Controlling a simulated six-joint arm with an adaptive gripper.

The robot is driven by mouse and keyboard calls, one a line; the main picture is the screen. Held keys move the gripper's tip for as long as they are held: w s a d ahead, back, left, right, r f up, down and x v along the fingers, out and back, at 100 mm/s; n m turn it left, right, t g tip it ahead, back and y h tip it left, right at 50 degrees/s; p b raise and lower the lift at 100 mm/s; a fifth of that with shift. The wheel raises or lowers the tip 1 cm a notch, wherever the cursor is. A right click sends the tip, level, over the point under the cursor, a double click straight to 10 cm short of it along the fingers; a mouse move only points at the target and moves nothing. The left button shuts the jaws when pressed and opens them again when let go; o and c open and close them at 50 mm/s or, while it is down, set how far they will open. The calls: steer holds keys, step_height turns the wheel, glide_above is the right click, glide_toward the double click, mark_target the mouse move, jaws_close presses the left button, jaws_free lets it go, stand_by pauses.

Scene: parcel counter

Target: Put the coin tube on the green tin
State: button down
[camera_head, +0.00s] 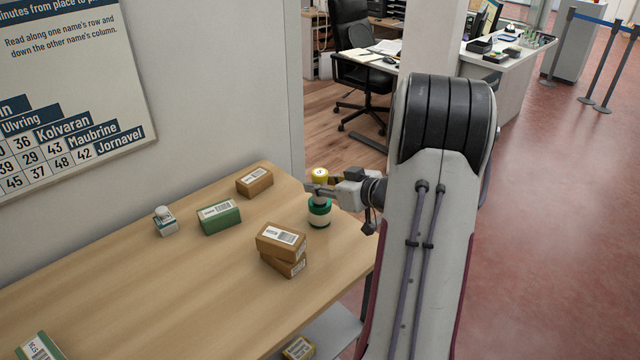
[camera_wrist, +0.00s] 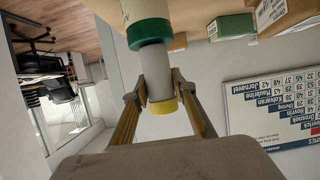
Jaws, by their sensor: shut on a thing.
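The coin tube (camera_head: 319,174) has a yellow cap and a grey body. It stands upright above the green tin (camera_head: 319,221), which has green ends and a pale band, near the counter's far right edge. My gripper (camera_head: 318,187) comes in from the right and is shut on the tube below its cap. In the wrist view the fingers (camera_wrist: 160,88) flank the tube (camera_wrist: 152,62), and its yellow end points toward the palm side. The tube's far end meets the tin's green lid (camera_wrist: 149,32) in that picture; I cannot tell whether they touch.
On the wooden counter (camera_head: 150,285) lie two stacked brown parcels (camera_head: 280,242) just left of the tin, another brown parcel (camera_head: 254,182), a green parcel (camera_head: 218,216) and a small white item (camera_head: 165,222). Another green parcel (camera_head: 41,346) lies near left. The counter's left middle is clear.

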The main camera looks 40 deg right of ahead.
stand_by(0.3)
steer(key=c, duration=1.6)
jaws_free()
steer(key=shift+f, duration=0.1)
steer(key=shift+c, duration=0.2)
steer(key=shift+s+r, duration=0.3)
steer(key=shift+s, duration=0.05)
steer(key=v, duration=1.1)
steer(key=shift+s, duration=0.15)
steer(key=shift+r, duration=0.15)
